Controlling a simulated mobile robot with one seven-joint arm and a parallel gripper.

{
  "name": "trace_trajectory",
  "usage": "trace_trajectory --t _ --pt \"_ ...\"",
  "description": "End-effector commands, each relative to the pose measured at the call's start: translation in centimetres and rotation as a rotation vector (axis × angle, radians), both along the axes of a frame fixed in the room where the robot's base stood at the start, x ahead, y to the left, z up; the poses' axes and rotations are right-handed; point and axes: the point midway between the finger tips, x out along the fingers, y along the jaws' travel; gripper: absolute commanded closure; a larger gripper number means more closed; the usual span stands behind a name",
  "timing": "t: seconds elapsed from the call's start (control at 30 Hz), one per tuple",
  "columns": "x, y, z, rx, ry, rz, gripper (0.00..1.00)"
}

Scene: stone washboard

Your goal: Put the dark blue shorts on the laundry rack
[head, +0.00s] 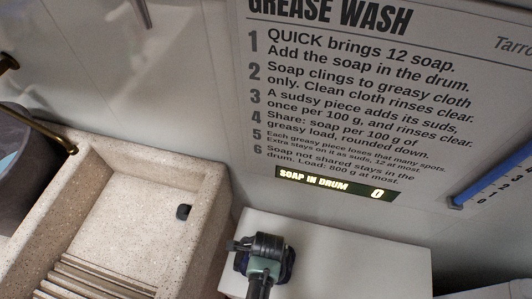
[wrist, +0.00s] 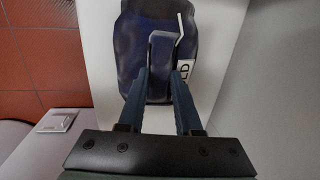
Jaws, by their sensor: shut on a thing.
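The dark blue shorts (wrist: 134,42) show in the wrist view as a bunched dark blue cloth with a white tag at its right side. My gripper (wrist: 161,84) is shut on the cloth, its two fingers reaching into its middle. The cloth lies over or just above a white surface (wrist: 95,25); I cannot tell whether it touches. In the head view my gripper (head: 262,250) is over the white top (head: 345,262), and the cloth (head: 290,262) is mostly hidden behind it. I cannot make out a laundry rack for certain in either view.
A speckled stone basin (head: 125,205) with a ribbed washboard (head: 75,285) stands left of the white top. A wall sign (head: 350,85) carries washing rules; its display (head: 335,186) reads soap in drum 0. A blue bar (head: 495,175) is at the right. The white top's right part is clear.

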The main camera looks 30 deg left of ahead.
Motion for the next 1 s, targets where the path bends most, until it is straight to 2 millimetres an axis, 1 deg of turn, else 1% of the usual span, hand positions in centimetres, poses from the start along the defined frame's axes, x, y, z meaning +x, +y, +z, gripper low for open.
trace_trajectory --t 0.17,0.2,0.37,0.63,0.77,0.87,1.0 --pt "0.1 0.0 -0.1 0.000 -0.001 0.000 1.00" --pt "0.0 0.0 -0.2 0.000 0.000 0.000 0.65" --pt "0.0 0.0 -0.1 0.000 0.000 0.000 0.36" --pt "0.0 0.0 -0.1 0.000 0.000 0.000 0.36" --pt "0.0 0.0 0.5 0.000 -0.001 0.000 0.36" --pt "-0.2 -0.2 1.8 0.000 -0.001 -0.001 0.36" --pt "-0.5 -0.4 4.4 0.001 -0.003 0.000 0.36"
